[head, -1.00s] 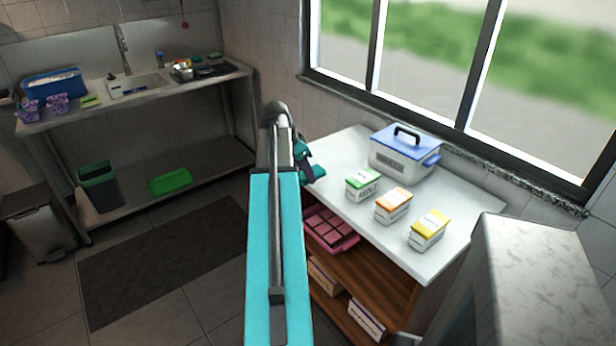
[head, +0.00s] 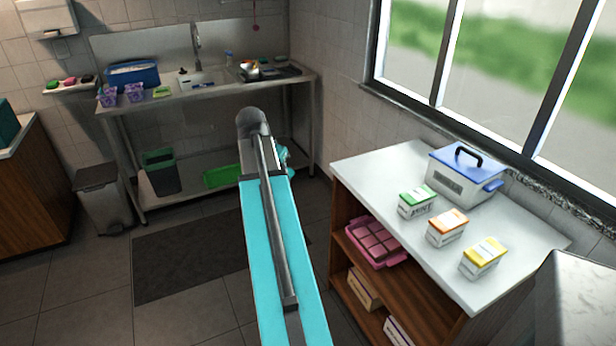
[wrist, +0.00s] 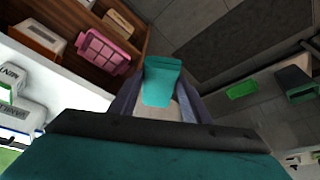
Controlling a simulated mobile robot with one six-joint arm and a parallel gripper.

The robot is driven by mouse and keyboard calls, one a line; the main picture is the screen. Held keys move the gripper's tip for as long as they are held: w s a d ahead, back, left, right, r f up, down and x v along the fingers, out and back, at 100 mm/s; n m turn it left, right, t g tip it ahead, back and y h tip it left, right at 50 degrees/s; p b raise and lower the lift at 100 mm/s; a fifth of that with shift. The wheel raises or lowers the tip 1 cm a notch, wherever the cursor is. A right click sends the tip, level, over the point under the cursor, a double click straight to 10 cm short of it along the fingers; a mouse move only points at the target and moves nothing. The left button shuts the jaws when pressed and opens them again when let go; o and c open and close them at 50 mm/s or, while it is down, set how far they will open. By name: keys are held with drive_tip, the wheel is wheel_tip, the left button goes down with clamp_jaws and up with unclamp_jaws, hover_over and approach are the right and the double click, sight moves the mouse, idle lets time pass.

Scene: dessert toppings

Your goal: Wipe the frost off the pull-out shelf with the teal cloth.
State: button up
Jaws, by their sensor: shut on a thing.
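My gripper (wrist: 160,95) is shut on the teal cloth (wrist: 162,78) in the wrist view. The cloth shows as a small folded teal piece standing out between the two fingers, clear of any surface. In the head view my arm hides most of the gripper, and only a bit of teal shows past the arm's right side; I cannot tell whether it is cloth or gripper. I cannot make out a pull-out shelf or any frost in either view.
A white-topped wooden shelf unit (head: 381,165) stands at right, carrying a blue-lidded box (head: 458,185) and three small cartons. A pink tray (head: 374,246) lies on its shelf. A steel sink table (head: 300,80) stands at the back. A dark mat (head: 190,265) lies on open floor.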

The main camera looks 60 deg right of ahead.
drive_tip(key=w+a+r+n+t+y, duration=0.15)
drive_tip(key=w+a+n, duration=0.25)
drive_tip(key=w+a, duration=0.65)
drive_tip(key=w+a+r+n+t, duration=0.15)
drive_tip(key=w+a+n, duration=0.45)
drive_tip(key=a, duration=0.8)
drive_tip(key=w+a+r+n+y, duration=0.1)
drive_tip(key=w+a+n, duration=0.1)
drive_tip(key=a, duration=1.1)
drive_tip(key=w+a+r+n+t+y, duration=0.1)
drive_tip(key=a+n, duration=0.4)
drive_tip(key=a, duration=0.9)
drive_tip(key=w+y, duration=0.1)
drive_tip(key=w, duration=0.1)
drive_tip(key=shift+w+r, duration=0.15)
drive_tip(key=shift+w, duration=0.2)
drive_tip(key=shift+d, duration=0.15)
